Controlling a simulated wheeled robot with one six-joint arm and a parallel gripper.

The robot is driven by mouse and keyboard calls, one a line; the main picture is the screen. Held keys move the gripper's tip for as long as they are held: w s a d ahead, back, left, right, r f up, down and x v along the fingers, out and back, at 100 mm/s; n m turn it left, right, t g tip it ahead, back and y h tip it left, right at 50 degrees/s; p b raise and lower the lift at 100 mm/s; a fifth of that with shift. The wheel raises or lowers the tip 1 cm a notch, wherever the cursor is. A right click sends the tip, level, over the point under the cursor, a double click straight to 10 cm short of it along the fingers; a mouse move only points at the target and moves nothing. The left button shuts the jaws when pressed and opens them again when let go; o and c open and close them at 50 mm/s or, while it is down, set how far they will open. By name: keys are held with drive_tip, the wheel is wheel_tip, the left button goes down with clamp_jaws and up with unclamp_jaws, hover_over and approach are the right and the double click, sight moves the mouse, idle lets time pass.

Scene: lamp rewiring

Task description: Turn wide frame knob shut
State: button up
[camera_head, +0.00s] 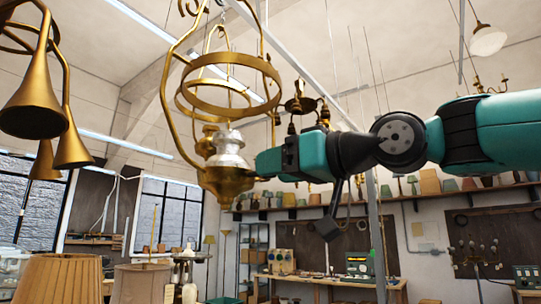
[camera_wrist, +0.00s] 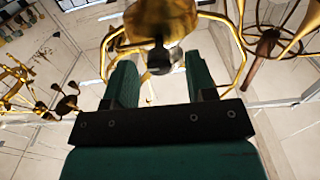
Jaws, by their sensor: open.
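The hanging brass lamp (camera_head: 230,185) has wide ring hoops in its frame, a silvery burner collar and a rounded brass bowl. My teal gripper (camera_head: 270,161) reaches in from the right, level with the collar and bowl. In the wrist view my gripper (camera_wrist: 160,72) is open, with one finger on each side of a small dark, rounded knob (camera_wrist: 159,62). The knob sits in front of the lamp's brass body (camera_wrist: 160,20). I cannot tell whether the fingers touch it. In the head view the knob is hidden by the gripper.
Brass horn-shaped lamp parts (camera_head: 35,100) hang at the upper left. A grey upright pole (camera_head: 376,220) stands behind my arm. Lampshades (camera_head: 60,280) stand at the lower left. A workbench (camera_head: 330,281) and a shelf of shades (camera_head: 440,192) are farther back.

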sight(252, 174)
drive_tip(key=shift+x, duration=1.05)
drive_tip(key=c, duration=0.9)
